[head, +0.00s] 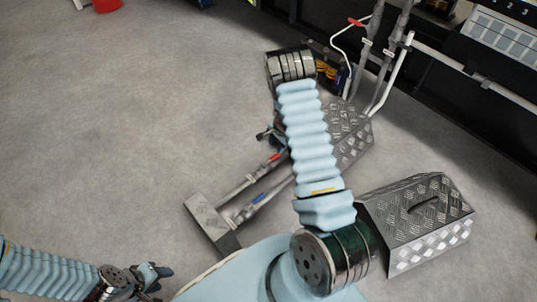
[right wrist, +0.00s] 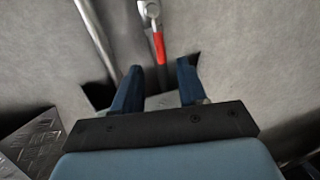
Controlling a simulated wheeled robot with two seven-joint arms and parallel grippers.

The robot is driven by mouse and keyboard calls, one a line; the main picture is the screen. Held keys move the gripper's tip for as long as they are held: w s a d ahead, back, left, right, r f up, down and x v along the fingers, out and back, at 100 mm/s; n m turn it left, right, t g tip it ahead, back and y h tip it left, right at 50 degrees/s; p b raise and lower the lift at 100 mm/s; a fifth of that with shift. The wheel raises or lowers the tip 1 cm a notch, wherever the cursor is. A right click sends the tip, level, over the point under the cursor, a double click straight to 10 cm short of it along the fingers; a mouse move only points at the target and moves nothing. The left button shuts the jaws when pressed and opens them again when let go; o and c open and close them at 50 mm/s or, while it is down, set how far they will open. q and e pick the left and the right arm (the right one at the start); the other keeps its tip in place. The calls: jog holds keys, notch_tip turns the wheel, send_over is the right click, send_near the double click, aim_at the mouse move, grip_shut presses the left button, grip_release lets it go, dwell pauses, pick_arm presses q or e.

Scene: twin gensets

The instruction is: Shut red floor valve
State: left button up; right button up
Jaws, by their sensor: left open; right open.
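My right gripper (head: 265,134) is open and close to the red handle, partly hidden by my right arm. Its two dark blue fingers (right wrist: 157,78) stand apart with nothing held; I cannot tell whether they touch anything. My left gripper (head: 157,277) is open and empty at the lower left, far from the valve.
A blue handle (head: 258,198) is on the neighbouring floor pipe. A metal block (head: 211,220) stands at the pipe ends. Checker-plate covers (head: 350,133) (head: 432,240) stand to the right. Another red handle (head: 357,22) is on the upper pipes. The floor at left is clear.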

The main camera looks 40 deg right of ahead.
aim_at(273, 157)
jog(key=f, duration=0.3)
jog(key=w+f+b, duration=0.1)
jog(key=f, duration=0.5)
jog(key=shift+w, duration=0.3)
grip_shut()
jog(key=shift+a, duration=0.1)
